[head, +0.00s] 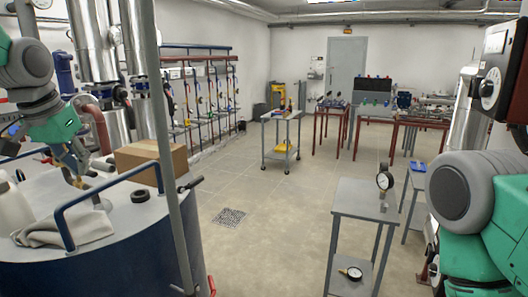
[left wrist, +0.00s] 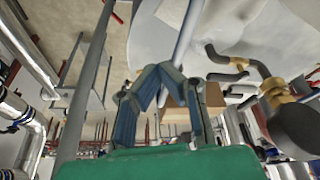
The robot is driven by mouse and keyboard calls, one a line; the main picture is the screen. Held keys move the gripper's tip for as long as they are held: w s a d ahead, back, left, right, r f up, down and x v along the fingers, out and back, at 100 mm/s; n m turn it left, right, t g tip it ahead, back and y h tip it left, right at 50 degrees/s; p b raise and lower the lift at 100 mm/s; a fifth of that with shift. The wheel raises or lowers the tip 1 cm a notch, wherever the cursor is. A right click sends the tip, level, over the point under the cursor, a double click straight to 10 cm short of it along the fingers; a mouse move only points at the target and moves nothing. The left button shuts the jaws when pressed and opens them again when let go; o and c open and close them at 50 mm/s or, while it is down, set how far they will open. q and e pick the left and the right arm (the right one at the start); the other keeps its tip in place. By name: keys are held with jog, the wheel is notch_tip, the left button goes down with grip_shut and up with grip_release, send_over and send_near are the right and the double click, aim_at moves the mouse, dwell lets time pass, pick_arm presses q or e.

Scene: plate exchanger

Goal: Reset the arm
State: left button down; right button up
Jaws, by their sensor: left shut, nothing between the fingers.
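My left arm comes in from the left in the head view, green and grey. Its gripper (head: 75,172) points down over the blue-sided tank with the grey top (head: 122,222), close to pipes. Whether it touches anything there is unclear. In the left wrist view the blue-grey fingers (left wrist: 162,78) come together at their tips, shut with nothing between them. A pale rod or pipe passes just behind the tips. My right arm's green and grey links fill the right edge of the head view; its gripper is out of frame.
On the tank lie a cardboard box (head: 151,160), a grey cloth (head: 62,229), a black ring (head: 140,196) and a white bottle (head: 12,208). A blue rail (head: 62,222) and a grey post (head: 165,130) stand close by. A gauge (head: 384,181) sits on a grey table (head: 366,199).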

pick_arm(q)
jog(key=s+d+f+g, duration=0.1)
jog(key=s+d+f, duration=0.15)
jog(key=f, duration=0.85)
jog(key=s+d+f, duration=0.2)
jog(key=s+f, duration=0.2)
jog(key=f, duration=0.7)
jog(key=s+d+f+g, duration=0.15)
jog(key=s+f, duration=0.25)
jog(key=f, duration=0.7)
jog(key=s+f+n+g, duration=0.1)
jog(key=s+f, duration=0.6)
jog(key=s, duration=0.6)
jog(key=s+f+g, duration=0.1)
jog(key=s+f, duration=0.5)
jog(key=s, duration=0.8)
jog(key=w+d+f+b, duration=0.1)
jog(key=f+b, duration=0.8)
jog(key=w+f+m+t+b, duration=0.1)
jog(key=w+f+b, duration=0.1)
jog(key=f+b, duration=0.7)
jog(key=shift+w+d+f+b, duration=0.25)
jog(key=shift+d+b, duration=0.15)
jog(key=shift+b, duration=0.2)
pick_arm(e)
notch_tip(320, 180, down, 19)
jog(key=shift+w+a, duration=0.2)
jog(key=shift+a, duration=0.05)
